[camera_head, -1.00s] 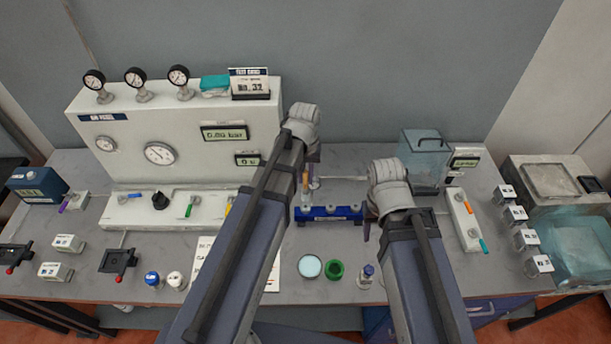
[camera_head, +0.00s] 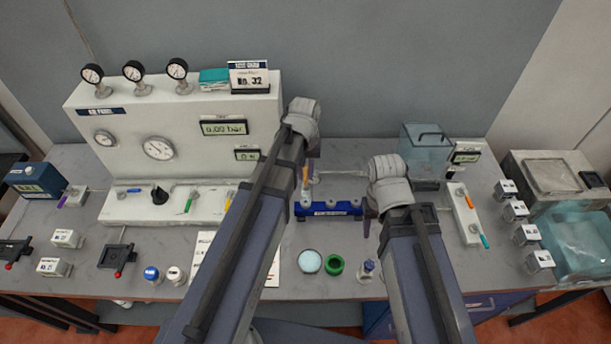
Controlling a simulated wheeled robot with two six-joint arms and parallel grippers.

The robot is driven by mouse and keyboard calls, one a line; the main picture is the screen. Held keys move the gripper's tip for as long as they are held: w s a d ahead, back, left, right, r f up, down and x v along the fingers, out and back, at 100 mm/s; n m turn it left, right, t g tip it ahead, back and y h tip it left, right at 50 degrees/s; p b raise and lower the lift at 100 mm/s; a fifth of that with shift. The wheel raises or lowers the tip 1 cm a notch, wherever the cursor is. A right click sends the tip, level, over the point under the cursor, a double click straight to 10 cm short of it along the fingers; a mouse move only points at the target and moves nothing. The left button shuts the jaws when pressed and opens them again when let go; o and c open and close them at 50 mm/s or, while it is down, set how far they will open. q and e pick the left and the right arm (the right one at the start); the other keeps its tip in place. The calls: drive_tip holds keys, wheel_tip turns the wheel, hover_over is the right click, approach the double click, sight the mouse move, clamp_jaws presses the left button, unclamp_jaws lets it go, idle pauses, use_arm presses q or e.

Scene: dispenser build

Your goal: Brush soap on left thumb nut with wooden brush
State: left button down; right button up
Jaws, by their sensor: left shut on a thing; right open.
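The blue block (camera_head: 335,210) lies on the bench with a row of pale thumb nuts along its top. The left thumb nut (camera_head: 306,204) is at its left end, partly hidden. My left gripper (camera_head: 307,172) is shut on the wooden brush (camera_head: 305,179), an orange-brown handle pointing down just above the left end of the block. Whether the bristles touch the nut cannot be told. My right gripper (camera_head: 368,214) is open and empty near the right end of the block. A round dish of pale blue liquid (camera_head: 309,262), probably the soap, sits in front.
A green ring (camera_head: 334,265) and a small bottle (camera_head: 367,270) stand beside the dish. A white gauge panel (camera_head: 180,130) rises at back left. A clear box (camera_head: 425,150) stands behind right. A white valve strip (camera_head: 464,215) lies right of my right gripper.

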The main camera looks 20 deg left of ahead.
sight(306, 181)
use_arm(q)
drive_tip(key=shift+g, duration=0.3)
drive_tip(key=shift+w+a+f+b, duration=0.1)
drive_tip(key=shift+w+f+b, duration=0.15)
drive_tip(key=shift+f+b, duration=0.75)
drive_tip(key=shift+w+a+f+b, duration=0.1)
drive_tip(key=shift+w+f+b, duration=0.15)
drive_tip(key=shift+f+b, duration=0.7)
drive_tip(key=shift+f+b, duration=0.45)
drive_tip(key=shift+f, duration=0.2)
drive_tip(key=shift+w+r, duration=0.1)
drive_tip(key=shift+w, duration=0.25)
drive_tip(key=shift+s, duration=0.25)
drive_tip(key=shift+s+d, duration=0.15)
drive_tip(key=shift+s, duration=0.35)
drive_tip(key=shift+w, duration=0.25)
